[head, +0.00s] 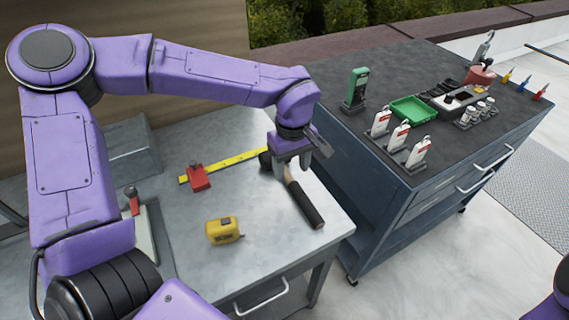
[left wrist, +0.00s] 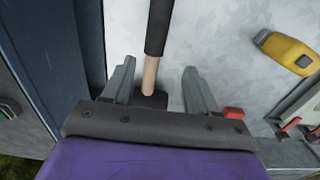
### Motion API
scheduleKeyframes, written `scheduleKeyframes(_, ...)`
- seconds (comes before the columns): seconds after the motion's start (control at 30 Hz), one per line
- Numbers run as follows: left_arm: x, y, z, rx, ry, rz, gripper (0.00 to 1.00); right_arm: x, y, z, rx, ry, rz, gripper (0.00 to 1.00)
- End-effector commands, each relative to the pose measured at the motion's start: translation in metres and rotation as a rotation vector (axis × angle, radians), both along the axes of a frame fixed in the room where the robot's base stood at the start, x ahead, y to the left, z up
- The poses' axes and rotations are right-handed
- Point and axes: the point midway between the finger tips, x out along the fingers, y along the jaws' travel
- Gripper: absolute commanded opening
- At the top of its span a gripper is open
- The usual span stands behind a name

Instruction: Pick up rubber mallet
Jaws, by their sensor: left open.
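The rubber mallet (head: 306,206) lies on the grey metal worktable near its right side. Its black grip points toward the front edge, and its dark head is partly hidden behind my gripper. My left gripper (head: 292,163) is over the mallet's head end, pointing down and open. In the left wrist view, the wooden part of the mallet's handle (left wrist: 151,74) lies between the two spread fingers of the left gripper (left wrist: 159,66). The handle looks nearer the left finger. I cannot tell how far the fingertips are above the table. My right gripper is out of view.
A yellow tape measure (head: 225,230), a red tool (head: 198,178) and a yellow ruler (head: 238,161) lie left of the mallet. A blue-grey cabinet (head: 365,185) with a green tray (head: 409,109) and several bottles stands close at the right. The table's front right is clear.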

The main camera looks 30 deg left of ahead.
Motion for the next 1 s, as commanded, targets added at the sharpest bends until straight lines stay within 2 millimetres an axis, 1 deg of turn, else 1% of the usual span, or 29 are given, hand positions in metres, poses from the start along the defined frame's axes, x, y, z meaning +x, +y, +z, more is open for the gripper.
scheduleKeyframes(0.03, 0.000, 0.000, -0.006, 0.001, 0.002, -0.002, 0.58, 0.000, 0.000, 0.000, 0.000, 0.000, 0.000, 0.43)
scheduleKeyframes(0.17, 0.002, -0.001, -0.022, 0.003, 0.003, -0.002, 0.58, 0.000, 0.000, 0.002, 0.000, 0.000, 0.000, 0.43)
scheduleKeyframes(0.3, 0.006, -0.003, -0.048, 0.003, 0.003, -0.001, 0.58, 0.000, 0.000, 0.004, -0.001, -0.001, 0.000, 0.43)
scheduleKeyframes(0.4, 0.006, -0.003, -0.060, 0.001, 0.000, 0.000, 0.58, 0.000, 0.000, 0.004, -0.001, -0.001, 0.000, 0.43)
scheduleKeyframes(0.5, 0.006, -0.002, -0.064, 0.000, -0.001, 0.002, 0.58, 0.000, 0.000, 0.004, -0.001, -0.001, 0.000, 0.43)
scheduleKeyframes(0.63, 0.006, -0.002, -0.064, 0.000, -0.001, 0.002, 0.58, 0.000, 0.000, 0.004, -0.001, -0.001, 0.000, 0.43)
scheduleKeyframes(0.67, 0.006, -0.002, -0.064, 0.000, -0.001, 0.002, 0.55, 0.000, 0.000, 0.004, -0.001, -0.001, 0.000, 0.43)
scheduleKeyframes(0.7, 0.006, -0.002, -0.063, 0.000, -0.001, 0.002, 0.42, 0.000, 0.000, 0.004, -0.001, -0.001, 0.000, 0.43)
scheduleKeyframes(0.77, 0.006, -0.002, -0.063, 0.000, -0.001, 0.002, 0.23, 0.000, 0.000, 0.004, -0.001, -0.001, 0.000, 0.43)
scheduleKeyframes(0.8, 0.006, -0.002, -0.063, 0.000, -0.001, 0.002, 0.09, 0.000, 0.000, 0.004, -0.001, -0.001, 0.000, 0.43)
scheduleKeyframes(0.83, 0.006, -0.002, -0.063, 0.000, -0.001, 0.002, 0.00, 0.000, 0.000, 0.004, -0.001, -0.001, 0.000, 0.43)
scheduleKeyframes(1.0, 0.007, -0.002, -0.063, 0.000, -0.004, 0.001, 0.00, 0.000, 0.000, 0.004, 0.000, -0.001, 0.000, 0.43)
